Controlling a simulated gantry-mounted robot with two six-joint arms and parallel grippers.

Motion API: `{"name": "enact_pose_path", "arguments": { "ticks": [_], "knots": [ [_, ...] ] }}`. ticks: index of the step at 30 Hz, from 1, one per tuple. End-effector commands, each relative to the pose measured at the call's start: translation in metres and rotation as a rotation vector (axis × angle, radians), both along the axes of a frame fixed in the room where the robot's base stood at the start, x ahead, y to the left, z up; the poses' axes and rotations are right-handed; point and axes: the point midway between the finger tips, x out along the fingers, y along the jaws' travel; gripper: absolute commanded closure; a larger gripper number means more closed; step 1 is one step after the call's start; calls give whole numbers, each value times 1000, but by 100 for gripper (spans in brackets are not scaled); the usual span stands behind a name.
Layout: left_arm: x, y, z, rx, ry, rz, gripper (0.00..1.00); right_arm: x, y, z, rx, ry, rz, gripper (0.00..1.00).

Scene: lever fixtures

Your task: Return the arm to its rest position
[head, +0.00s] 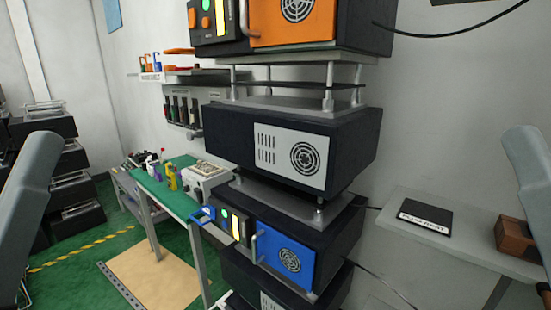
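My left arm (30,215) shows as a grey link at the left edge, and my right arm (535,185) shows as a grey link at the right edge. Neither gripper is in view, so what they hold cannot be seen. In the middle stands a stack of dark machine units. The blue-fronted unit (290,261) has a blue handle-like part (203,214) at its left, a button panel and a grey bar handle. The orange-fronted unit (292,22) is at the top, cut off by the picture edge. Both arm links are apart from the stack in the picture.
A green-topped table (163,192) with small bottles stands behind the stack at left. Dark stacked trays (70,160) are at far left. A light shelf (440,237) at right bears a dark sign (425,216) and a brown box (515,238). Cables hang at right.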

Motion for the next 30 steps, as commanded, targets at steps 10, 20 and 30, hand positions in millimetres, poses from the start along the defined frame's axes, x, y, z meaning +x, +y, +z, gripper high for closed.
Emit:
{"name": "enact_pose_path", "arguments": {
  "ticks": [10,20,30],
  "knots": [
    [0,0,152,0,-1,0,33,4,0,149,-92,3,-102,33],
    [0,0,315,0,0,0,33,5,0,313,-92,5,-101,33],
    [0,0,382,0,0,0,33,5,0,379,-91,6,-101,33]
  ]
}}
